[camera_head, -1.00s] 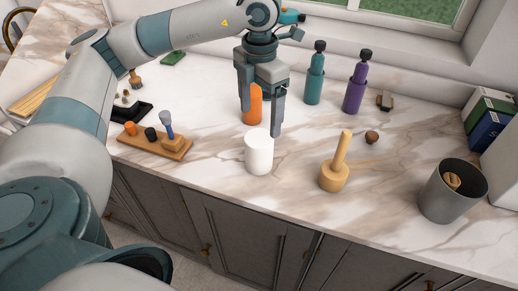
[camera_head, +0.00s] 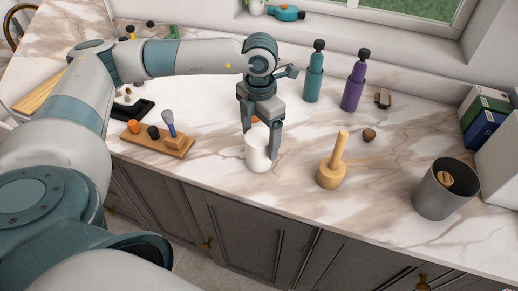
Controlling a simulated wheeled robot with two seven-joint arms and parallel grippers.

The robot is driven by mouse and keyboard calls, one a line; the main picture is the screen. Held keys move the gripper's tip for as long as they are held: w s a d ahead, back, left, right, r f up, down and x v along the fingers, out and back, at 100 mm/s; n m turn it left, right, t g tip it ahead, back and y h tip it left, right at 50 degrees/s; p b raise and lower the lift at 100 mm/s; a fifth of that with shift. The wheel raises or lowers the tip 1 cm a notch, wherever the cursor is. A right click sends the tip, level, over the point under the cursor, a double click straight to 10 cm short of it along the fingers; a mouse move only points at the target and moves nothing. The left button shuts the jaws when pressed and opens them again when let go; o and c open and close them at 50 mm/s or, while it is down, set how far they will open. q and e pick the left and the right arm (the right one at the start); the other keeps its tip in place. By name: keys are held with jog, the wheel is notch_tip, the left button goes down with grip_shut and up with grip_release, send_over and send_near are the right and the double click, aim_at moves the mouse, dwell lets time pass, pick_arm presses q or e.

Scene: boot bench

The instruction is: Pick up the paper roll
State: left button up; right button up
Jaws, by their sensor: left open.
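The white paper roll (camera_head: 257,158) stands upright near the front edge of the counter, in the middle of the head view. My left gripper (camera_head: 260,143) points down over it, jaws open. One finger comes down at the roll's right side, in front of its upper right edge. The other finger is at its upper left, partly behind the rim. I cannot tell whether either finger touches the roll. My right gripper is not in view.
An orange object (camera_head: 255,119) is mostly hidden behind my gripper. A wooden mallet (camera_head: 331,172) and a grey bin (camera_head: 444,191) stand to the right. Teal (camera_head: 313,78) and purple (camera_head: 354,86) bottles stand behind.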

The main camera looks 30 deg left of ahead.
pick_arm(q)
jog(key=shift+s+f+p, duration=0.15)
jog(key=shift+f+p, duration=0.35)
jog(key=shift+p, duration=0.1)
notch_tip(320, 180, down, 3)
jog(key=shift+p, duration=0.85)
jog(key=shift+f, duration=0.55)
jog(key=c, duration=1.2)
